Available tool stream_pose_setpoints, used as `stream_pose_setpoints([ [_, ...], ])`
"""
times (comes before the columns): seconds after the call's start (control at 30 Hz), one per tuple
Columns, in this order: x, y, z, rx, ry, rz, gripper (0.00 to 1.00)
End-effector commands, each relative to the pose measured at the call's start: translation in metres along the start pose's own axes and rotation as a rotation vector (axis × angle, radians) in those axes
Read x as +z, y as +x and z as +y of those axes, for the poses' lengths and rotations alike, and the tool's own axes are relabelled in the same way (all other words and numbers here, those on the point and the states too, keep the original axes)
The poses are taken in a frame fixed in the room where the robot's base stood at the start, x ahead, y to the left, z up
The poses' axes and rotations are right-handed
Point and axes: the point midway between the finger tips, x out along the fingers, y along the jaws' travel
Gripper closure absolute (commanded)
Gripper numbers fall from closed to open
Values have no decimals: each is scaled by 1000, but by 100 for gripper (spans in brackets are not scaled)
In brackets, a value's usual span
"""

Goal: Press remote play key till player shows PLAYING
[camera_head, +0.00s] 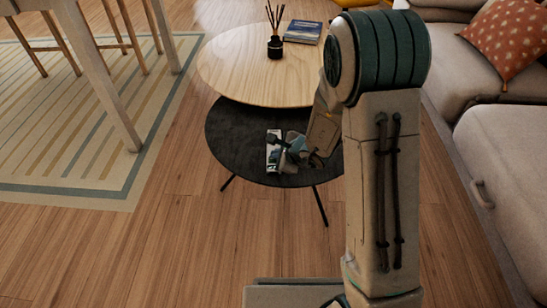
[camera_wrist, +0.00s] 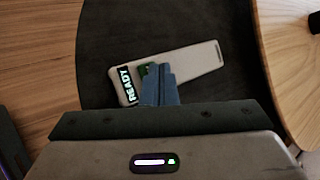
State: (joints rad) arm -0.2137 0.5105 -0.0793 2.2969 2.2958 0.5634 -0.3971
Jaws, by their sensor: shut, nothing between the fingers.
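A slim pale remote (camera_wrist: 195,62) lies on the low black round table (camera_wrist: 105,40). It also shows in the head view (camera_head: 271,158), partly hidden by my gripper. Its small display (camera_wrist: 126,86) reads READY. A green key (camera_wrist: 143,71) beside the display is partly covered by my fingertips. My gripper (camera_wrist: 154,68) is shut and empty, with its blue fingertips over or on the green key; I cannot tell whether they touch it. In the head view my gripper (camera_head: 283,143) reaches down over the remote. No separate player can be made out.
A higher pale wooden round table (camera_head: 235,70) overlaps the black table's far side, holding a reed diffuser (camera_head: 275,47) and a blue book (camera_head: 303,32). A grey sofa (camera_head: 500,140) stands at the right. A striped rug (camera_head: 90,120) lies left; the wooden floor in front is clear.

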Motion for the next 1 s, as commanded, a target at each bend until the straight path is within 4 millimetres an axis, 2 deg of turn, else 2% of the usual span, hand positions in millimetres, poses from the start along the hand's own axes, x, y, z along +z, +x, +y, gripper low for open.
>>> stream_pose_setpoints([
  [0.73,-3,4,3,1,0,1,100],
  [1.0,1,-2,-1,0,0,1,100],
])
